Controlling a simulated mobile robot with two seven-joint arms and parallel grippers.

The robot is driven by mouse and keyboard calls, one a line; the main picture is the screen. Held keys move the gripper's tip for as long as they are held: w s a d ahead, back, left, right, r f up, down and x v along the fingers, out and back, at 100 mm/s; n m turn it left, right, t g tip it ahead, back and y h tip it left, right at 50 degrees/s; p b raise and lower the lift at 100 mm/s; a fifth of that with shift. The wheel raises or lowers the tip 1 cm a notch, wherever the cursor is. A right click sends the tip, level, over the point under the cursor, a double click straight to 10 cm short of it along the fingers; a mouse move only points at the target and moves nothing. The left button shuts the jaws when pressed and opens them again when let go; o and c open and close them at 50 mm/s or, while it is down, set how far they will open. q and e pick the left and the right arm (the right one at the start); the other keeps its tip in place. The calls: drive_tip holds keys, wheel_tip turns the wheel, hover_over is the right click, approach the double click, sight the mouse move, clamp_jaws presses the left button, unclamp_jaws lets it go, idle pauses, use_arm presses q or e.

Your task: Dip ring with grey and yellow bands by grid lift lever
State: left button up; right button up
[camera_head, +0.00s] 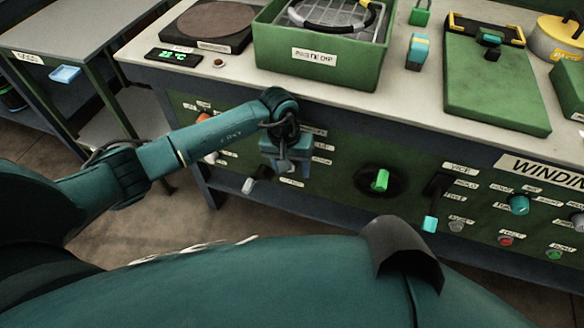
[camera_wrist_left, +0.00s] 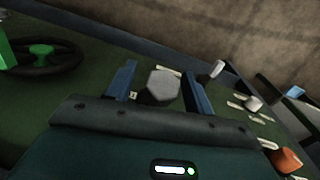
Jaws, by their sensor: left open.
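The ring (camera_head: 326,31), dark with yellow and grey bands, lies on a wire grid (camera_head: 340,20) in the green dip tank (camera_head: 275,60) at the top of the head view, cut off by the frame edge. My left gripper (camera_head: 285,168) is open in front of the green panel below the tank. In the left wrist view, a grey hexagonal knob (camera_wrist_left: 163,87) shows between the spread fingers of the left gripper (camera_wrist_left: 160,88). I cannot tell whether the fingers touch it or whether it is the grid lift lever's end. My right gripper is not in view.
The panel has a green-handled wheel (camera_head: 381,180), a cyan-tipped lever (camera_head: 430,222), a pale-handled switch (camera_head: 248,186) and several knobs. On the bench are a dark round plate (camera_head: 208,22) and a green clamp board (camera_head: 490,90).

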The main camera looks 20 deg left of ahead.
use_arm(q)
drive_tip(key=shift+f, duration=0.45)
clamp_jaws()
idle(0.3)
